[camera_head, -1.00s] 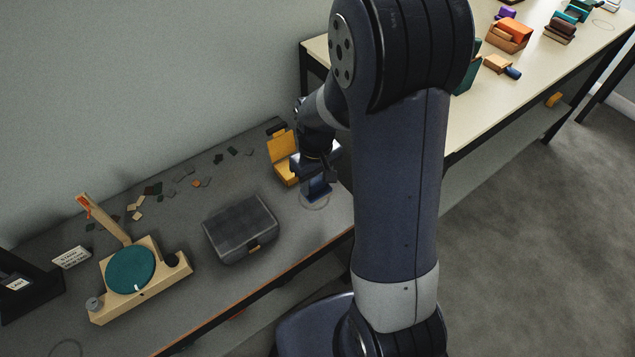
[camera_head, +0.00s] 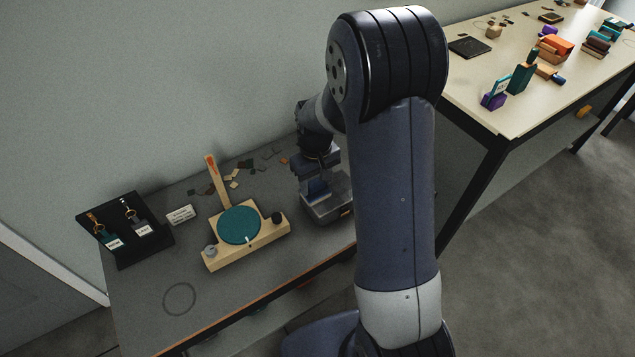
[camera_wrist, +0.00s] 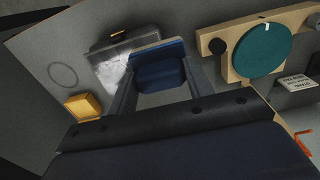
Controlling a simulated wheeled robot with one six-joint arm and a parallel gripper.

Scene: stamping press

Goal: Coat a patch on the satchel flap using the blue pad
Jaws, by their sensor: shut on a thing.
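The satchel (camera_head: 325,211) is a dark grey, box-like case with a tan clasp, lying on the grey bench and partly hidden by my arm. It also shows in the wrist view (camera_wrist: 96,53), with a pale, shiny area on its flap beside the pad. My gripper (camera_head: 317,181) is over the satchel, shut on the blue pad (camera_head: 317,188). In the wrist view the blue pad (camera_wrist: 160,70) sits between the two fingers and covers part of the flap. I cannot tell whether the pad touches the flap.
A wooden stand with a teal disc (camera_head: 239,225) and upright lever is left of the satchel. A black rack with tags (camera_head: 125,230) stands farther left. A yellow box (camera_wrist: 84,106) is near the satchel. The bench's front left is clear. A pale table (camera_head: 480,85) holds several goods.

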